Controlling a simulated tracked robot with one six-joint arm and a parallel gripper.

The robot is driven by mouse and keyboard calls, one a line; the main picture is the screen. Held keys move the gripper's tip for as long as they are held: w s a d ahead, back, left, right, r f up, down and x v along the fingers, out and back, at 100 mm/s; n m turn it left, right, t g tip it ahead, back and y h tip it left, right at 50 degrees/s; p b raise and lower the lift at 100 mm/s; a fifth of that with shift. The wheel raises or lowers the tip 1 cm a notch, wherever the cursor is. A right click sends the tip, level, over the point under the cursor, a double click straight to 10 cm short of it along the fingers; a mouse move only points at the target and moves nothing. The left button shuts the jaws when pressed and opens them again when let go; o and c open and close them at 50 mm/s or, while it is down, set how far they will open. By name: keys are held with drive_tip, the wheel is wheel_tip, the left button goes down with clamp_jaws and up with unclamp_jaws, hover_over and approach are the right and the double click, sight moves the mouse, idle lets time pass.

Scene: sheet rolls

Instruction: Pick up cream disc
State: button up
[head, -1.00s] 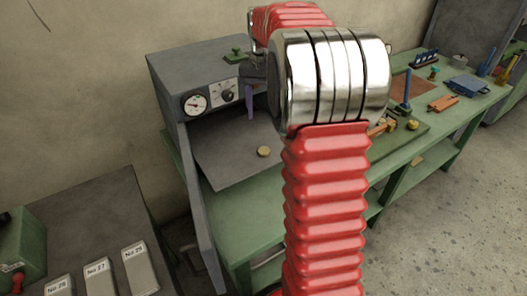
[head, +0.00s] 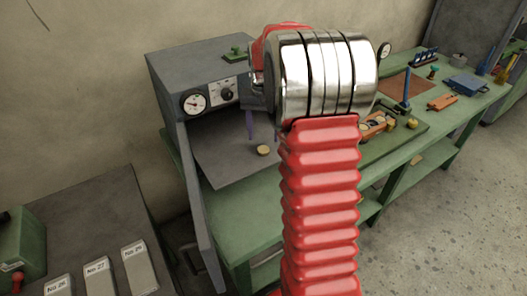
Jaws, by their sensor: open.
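The cream disc (head: 263,150) is small and round. It lies flat on the grey plate (head: 222,165) in front of the grey cabinet with dials. My gripper (head: 263,133) is above the disc and a little behind it in the picture, with its purple fingers pointing down. The fingers are apart, with a gap between them, and nothing shows between them. The disc is in full view below the fingertips. The right finger is partly hidden by my arm, and the exact height over the disc is hard to tell.
The grey cabinet (head: 200,72) stands behind the plate, with a tall grey side panel at left. To the right, the green bench carries an orange tool (head: 376,125), a blue post (head: 406,88) and other items. A dark table with numbered boxes stands at lower left.

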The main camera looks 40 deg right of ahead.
sight(263, 149)
drive_tip(key=shift+f, duration=2.6)
drive_tip(key=shift+c, duration=0.2)
drive_tip(key=c, duration=1.1)
